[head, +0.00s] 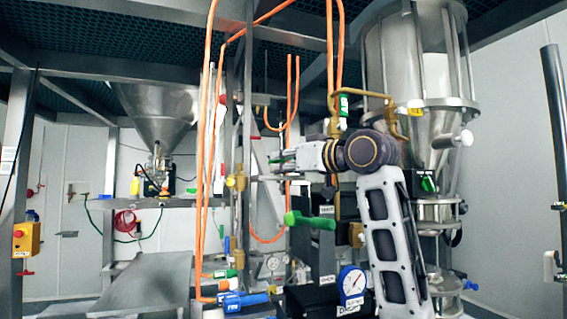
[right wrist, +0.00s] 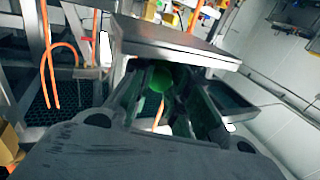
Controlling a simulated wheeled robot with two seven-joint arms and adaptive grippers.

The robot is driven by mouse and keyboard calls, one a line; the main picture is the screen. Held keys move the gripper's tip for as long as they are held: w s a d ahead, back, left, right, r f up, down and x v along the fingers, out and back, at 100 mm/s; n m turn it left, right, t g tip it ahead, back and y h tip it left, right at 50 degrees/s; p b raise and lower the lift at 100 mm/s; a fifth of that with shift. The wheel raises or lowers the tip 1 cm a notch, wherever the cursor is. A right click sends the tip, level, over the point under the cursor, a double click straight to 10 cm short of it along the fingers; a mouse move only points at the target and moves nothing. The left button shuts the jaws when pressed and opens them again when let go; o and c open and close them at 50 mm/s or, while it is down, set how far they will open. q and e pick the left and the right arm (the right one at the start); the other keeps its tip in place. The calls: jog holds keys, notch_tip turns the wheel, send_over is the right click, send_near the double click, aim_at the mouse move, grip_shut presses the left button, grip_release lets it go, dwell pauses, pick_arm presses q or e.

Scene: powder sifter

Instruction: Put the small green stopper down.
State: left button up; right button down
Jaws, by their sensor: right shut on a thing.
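My right gripper (head: 264,168) reaches in from the right at mid-height in the head view, its fingers pointing left. In the right wrist view the gripper (right wrist: 160,90) is shut on the small green stopper (right wrist: 159,77), which shows as a rounded green shape between the dark fingers. The stopper's lower part is hidden by the fingers, and I cannot make it out in the head view. A flat grey metal plate (right wrist: 185,42) lies just beyond the fingertips in the right wrist view; I cannot tell whether the stopper touches it. My left gripper is not in view.
A steel hopper (head: 160,110) hangs at the left, and a large sifter vessel (head: 420,60) stands at the right. Orange hoses (head: 203,140) and a green-handled part (head: 310,221) are close to my right arm. A bare grey tabletop (head: 145,283) is at the lower left.

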jog(key=shift+f+b, duration=0.3)
jog(key=shift+f, duration=0.15)
dwell(0.3)
jog(key=shift+f, duration=0.2)
